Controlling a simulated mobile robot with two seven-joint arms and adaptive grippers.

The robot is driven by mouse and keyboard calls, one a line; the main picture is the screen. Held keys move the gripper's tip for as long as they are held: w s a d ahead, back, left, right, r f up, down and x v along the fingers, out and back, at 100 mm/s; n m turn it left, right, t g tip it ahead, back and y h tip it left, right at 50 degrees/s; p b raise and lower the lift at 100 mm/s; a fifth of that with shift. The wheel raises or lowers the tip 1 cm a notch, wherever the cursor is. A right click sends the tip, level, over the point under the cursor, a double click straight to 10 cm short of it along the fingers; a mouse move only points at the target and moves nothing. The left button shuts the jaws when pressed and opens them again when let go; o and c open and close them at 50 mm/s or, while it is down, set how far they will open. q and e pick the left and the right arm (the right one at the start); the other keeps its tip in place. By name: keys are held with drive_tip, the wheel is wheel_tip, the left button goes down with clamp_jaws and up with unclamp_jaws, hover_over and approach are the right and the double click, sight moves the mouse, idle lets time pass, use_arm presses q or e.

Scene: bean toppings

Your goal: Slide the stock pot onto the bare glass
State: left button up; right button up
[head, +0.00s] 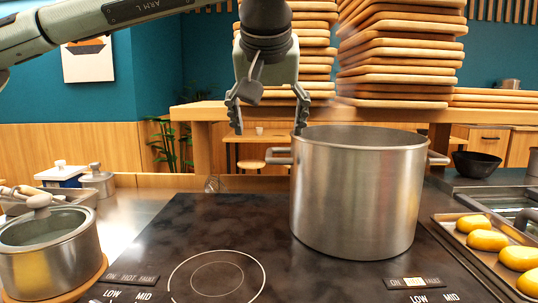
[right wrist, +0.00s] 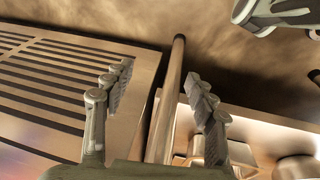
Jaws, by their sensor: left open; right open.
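The stock pot (head: 357,200), a tall steel pot without a lid, stands upright on the right side of the black glass cooktop (head: 240,225). Its left handle (head: 279,156) and right handle (head: 438,158) stick out sideways. Left of the pot, the glass is bare, with a white ring mark near the front. My left gripper (head: 268,128) points down, open and empty, above the left handle; its right finger overlaps the pot's left rim in the picture. My right gripper (right wrist: 163,102) shows only in the right wrist view, open, with a round bar passing behind the gap between its fingers.
A lidded steel pot (head: 47,250) sits on a round board at the left. A tray (head: 470,250) of yellow rolls is close to the pot's right. A black bowl (head: 476,164) stands behind it. Stacked boards (head: 400,50) rise behind. A slotted panel (right wrist: 70,85) shows in the wrist view.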

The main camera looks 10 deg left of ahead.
sight(269, 153)
use_arm(q)
drive_tip(key=b+x, duration=0.2)
drive_tip(key=x, duration=0.4)
drive_tip(key=shift+f, duration=0.1)
drive_tip(key=shift+b+x, duration=0.35)
drive_tip(key=shift+x, duration=1.65)
use_arm(e)
wheel_tip(269, 153, up, 7)
drive_tip(key=w, duration=0.1)
drive_tip(key=shift+w, duration=0.15)
